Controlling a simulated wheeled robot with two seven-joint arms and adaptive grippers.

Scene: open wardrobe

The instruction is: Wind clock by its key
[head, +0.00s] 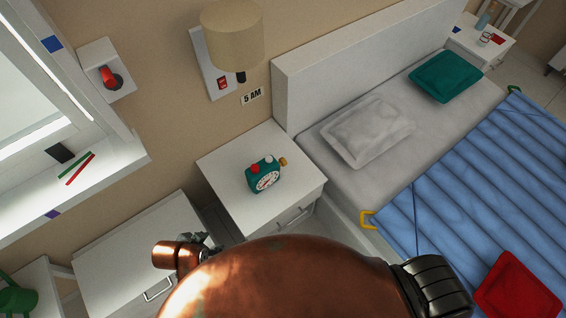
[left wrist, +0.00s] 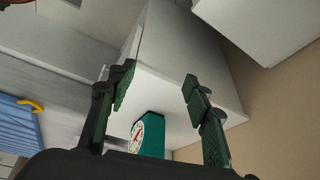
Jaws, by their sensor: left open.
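A green clock (head: 264,175) with a white round face and red and white knobs on top stands on the white nightstand (head: 229,159). A small orange-yellow key (head: 283,161) sticks out from its right side. In the left wrist view the clock (left wrist: 150,133) shows low in the picture, partly hidden by my gripper; the key is not seen there. My left gripper (left wrist: 156,78) is open and empty, its two fingers apart above the clock in that picture. In the head view my copper-coloured arm hides most of this gripper (head: 205,241). My right gripper is not in view.
A bed with a white pillow (head: 368,131) and blue blanket (head: 470,185) stands right of the nightstand. A wall lamp (head: 232,35) and a "5 AM" sign (head: 252,96) are above it. A white cabinet (head: 135,255) is at left. The nightstand top around the clock is clear.

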